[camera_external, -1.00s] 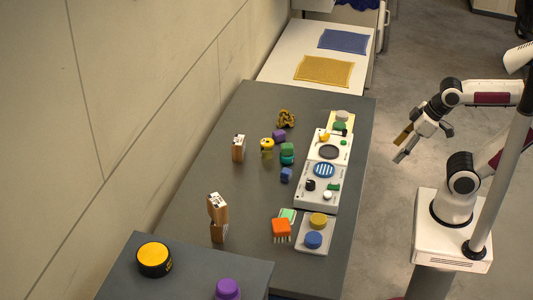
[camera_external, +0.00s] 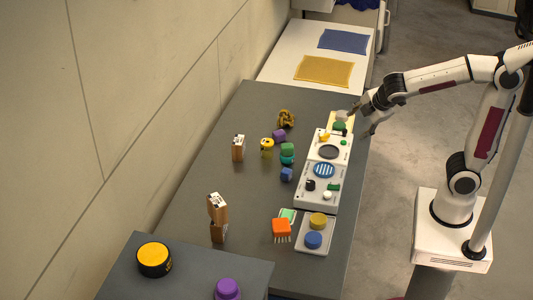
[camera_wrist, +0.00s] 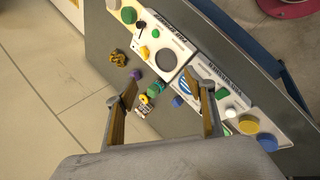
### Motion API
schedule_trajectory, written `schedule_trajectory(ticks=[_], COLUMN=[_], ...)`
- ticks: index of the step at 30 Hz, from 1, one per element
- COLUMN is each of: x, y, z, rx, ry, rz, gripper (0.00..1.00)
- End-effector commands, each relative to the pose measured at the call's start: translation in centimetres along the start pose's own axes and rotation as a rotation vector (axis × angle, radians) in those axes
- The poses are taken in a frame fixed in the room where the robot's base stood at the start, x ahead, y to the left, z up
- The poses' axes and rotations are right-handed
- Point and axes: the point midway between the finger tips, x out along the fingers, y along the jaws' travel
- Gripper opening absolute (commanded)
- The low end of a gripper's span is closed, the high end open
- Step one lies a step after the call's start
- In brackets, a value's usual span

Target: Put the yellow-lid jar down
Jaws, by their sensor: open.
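A black jar with a yellow lid (camera_external: 154,259) stands upright on the near grey table (camera_external: 195,275) at the lower left of the external view. I cannot make it out in the wrist view. My gripper (camera_external: 363,117) is at the far right edge of the long grey table, well away from that jar. In the wrist view, my gripper (camera_wrist: 165,98) has its two fingers wide apart with nothing held between them.
White panels (camera_external: 318,187) with discs and small blocks line the long table's right side. Its middle holds a yellow-topped item (camera_external: 267,143), wooden blocks (camera_external: 217,207), an orange brush (camera_external: 281,229) and small coloured pieces. A purple-lidded jar (camera_external: 228,288) stands on the near table.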

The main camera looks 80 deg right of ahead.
Motion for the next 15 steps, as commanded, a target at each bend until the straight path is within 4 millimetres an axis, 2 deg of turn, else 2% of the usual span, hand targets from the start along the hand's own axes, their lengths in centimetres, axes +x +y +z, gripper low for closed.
schedule_trajectory(ticks=[15], x=[6.5], y=[6.1], z=[-5.7], rx=[-0.517], ry=[-0.114], rz=[0.126], gripper=[0.54])
